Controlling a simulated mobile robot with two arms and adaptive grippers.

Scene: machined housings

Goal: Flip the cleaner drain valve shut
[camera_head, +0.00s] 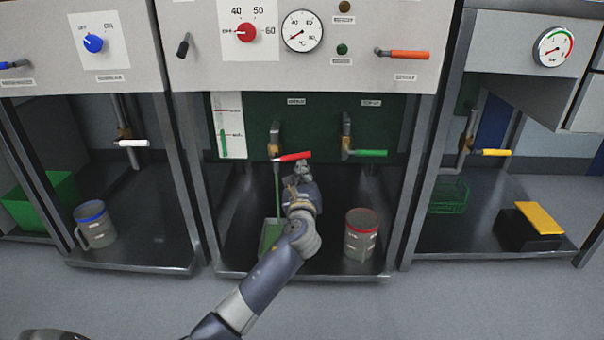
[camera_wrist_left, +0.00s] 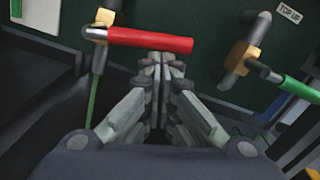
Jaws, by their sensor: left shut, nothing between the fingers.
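The drain valve with the red handle (camera_head: 293,156) hangs under the middle cabinet, left of the valve with the green handle (camera_head: 368,153). The red handle lies level, pointing right, across its vertical pipe. In the left wrist view the red handle (camera_wrist_left: 150,40) is just beyond the fingertips. My left gripper (camera_head: 304,166) is shut and empty, just below the handle; I cannot tell whether it touches. A thin green stream (camera_wrist_left: 94,95) runs down below the red-handled valve toward a green container (camera_head: 269,236). My right gripper is not in view.
A red-rimmed can (camera_head: 361,236) stands on the middle shelf, right of my arm. A blue-rimmed jug (camera_head: 94,226) is on the left shelf. White (camera_head: 133,143) and yellow (camera_head: 492,152) handles are on neighbouring bays. Upright frame posts separate the bays.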

